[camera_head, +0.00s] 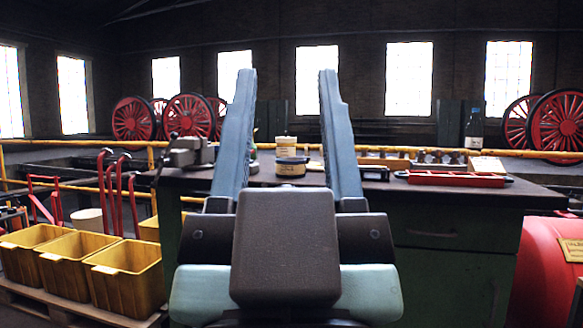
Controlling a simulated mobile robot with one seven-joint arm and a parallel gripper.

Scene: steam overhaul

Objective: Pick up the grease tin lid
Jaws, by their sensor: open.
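A low round tin (292,170) with a pale label stands on the dark bench top, between my gripper's fingers as seen in the picture. A dark flat lid (293,160) appears to sit on top of it. A taller cream tin (286,144) with a yellowish band stands just behind; I cannot tell for certain which one is the grease tin. My gripper (287,78) is open and empty, its two long blue-grey fingers pointing forward and spread apart. The fingers and palm hide parts of the bench, and the gap between lid and fingers in depth cannot be told.
A vise (186,152) is at the bench's left end. A red tool (454,179), a small black box (375,173), a dark bottle (474,130) and a wooden rack (384,162) are on the right. Yellow bins (127,282) stand left; a red tank (548,268) is right.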

